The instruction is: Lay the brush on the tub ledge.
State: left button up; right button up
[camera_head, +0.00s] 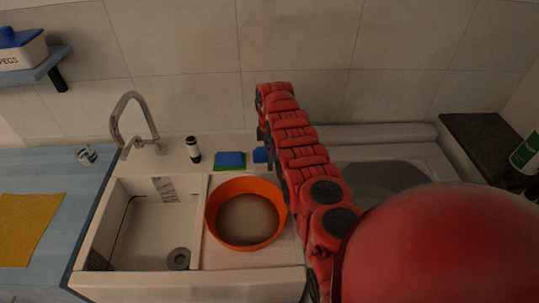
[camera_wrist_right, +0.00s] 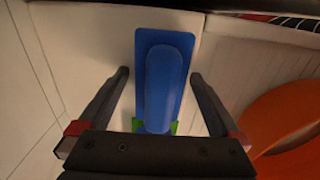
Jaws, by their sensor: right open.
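The blue brush (camera_wrist_right: 165,85) shows in the right wrist view as a flat plate with a raised rounded handle. In the head view only a small blue part of it (camera_head: 260,156) shows beside my red right arm, on the pale ledge behind the orange tub (camera_head: 213,217). My right gripper (camera_wrist_right: 163,78) is open, with one finger on each side of the brush and visible gaps between. In the head view my arm hides most of this gripper. The tub's orange rim also shows in the right wrist view (camera_wrist_right: 285,110). My left gripper is not in view.
A blue and green sponge (camera_head: 230,161) lies left of the brush. A dark-capped bottle (camera_head: 193,150) and a tap (camera_head: 136,120) stand farther left. An open sink basin (camera_head: 145,235) is left of the tub. The tiled wall rises close behind the ledge.

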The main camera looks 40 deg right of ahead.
jog(key=shift+r, duration=0.1)
jog(key=shift+w+r, duration=0.1)
jog(key=shift+r, duration=0.3)
notch_tip(320, 180, up, 11)
jog(key=b, duration=0.3)
jog(key=shift+f, duration=0.2)
jog(key=shift+r, duration=0.4)
